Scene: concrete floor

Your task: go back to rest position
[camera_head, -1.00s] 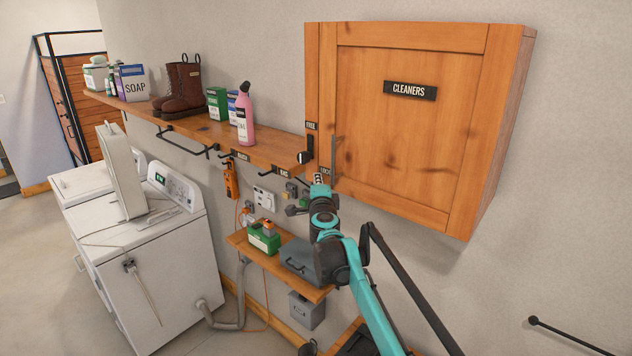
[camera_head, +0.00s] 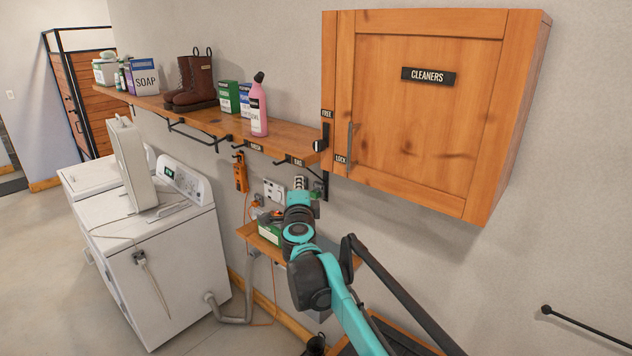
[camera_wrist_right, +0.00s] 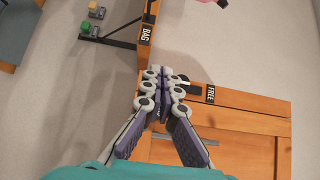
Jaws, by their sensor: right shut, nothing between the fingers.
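My right arm reaches up from the bottom of the head view. Its gripper (camera_head: 301,184) is small there, below the wooden shelf and left of the cabinet's lower corner. In the right wrist view the gripper's fingers (camera_wrist_right: 163,88) are together with nothing between them. They overlap the cabinet's edge in that picture, but I cannot tell whether they touch it. The wooden cabinet (camera_head: 430,110) marked CLEANERS has its door closed. A black latch (camera_head: 319,146) sits at its left edge, between the FREE and LOCK labels. My left gripper is not in view.
A wall shelf (camera_head: 190,115) holds boots, a soap box and a pink bottle (camera_head: 258,108). A small lower shelf (camera_head: 246,233) with a green box is near my right arm. A white washer (camera_head: 150,260) stands left. Black rails (camera_head: 580,325) are at the lower right.

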